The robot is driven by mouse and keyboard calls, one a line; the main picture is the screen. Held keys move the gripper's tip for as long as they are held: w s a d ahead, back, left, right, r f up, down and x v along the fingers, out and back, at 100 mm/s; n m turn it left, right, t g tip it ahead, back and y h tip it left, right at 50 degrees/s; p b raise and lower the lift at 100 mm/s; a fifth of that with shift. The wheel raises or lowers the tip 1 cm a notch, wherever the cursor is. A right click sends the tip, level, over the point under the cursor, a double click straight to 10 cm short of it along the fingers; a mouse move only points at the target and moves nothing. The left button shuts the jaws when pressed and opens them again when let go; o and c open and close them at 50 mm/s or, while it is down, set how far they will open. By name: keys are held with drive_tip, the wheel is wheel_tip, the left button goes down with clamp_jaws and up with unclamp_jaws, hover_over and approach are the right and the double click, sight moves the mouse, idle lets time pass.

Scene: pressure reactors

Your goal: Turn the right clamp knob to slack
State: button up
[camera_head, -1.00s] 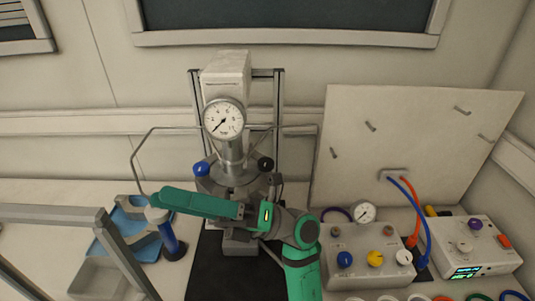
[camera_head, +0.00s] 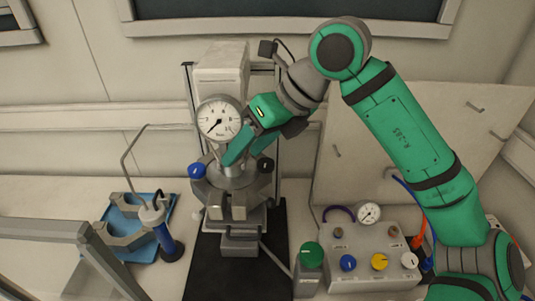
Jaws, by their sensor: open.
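The pressure reactor (camera_head: 238,187) stands in the middle with a round dial gauge (camera_head: 219,118) above its lid. A black clamp knob (camera_head: 265,166) sits at the right of the lid. A blue clamp knob (camera_head: 197,170) sits at the left. My gripper (camera_head: 243,154) reaches down from the upper right, open, with its teal fingers beside the reactor's neck and just above and left of the black knob. Nothing shows between the fingers. I cannot tell whether a finger touches the neck or the knob. The gripper partly hides the neck behind it.
A control box (camera_head: 372,262) with coloured knobs and a small gauge stands at the right front, with a green-topped container (camera_head: 312,257) beside it. A blue tray (camera_head: 119,208) and a blue-bodied bottle (camera_head: 164,232) are at the left. A grey rail crosses the lower left.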

sight(266, 162)
drive_tip(key=w+d+r+m+t+h, duration=0.1)
drive_tip(key=w+d+r+h, duration=0.25)
drive_tip(key=d, duration=0.25)
drive_tip(key=shift+h, duration=0.25)
drive_tip(key=x, duration=1.1)
drive_tip(key=shift+s+d+f, duration=0.15)
drive_tip(key=shift+s+f, duration=0.1)
drive_tip(key=shift+s, duration=0.1)
drive_tip(key=shift+c, duration=0.4)
drive_tip(key=c, duration=1)
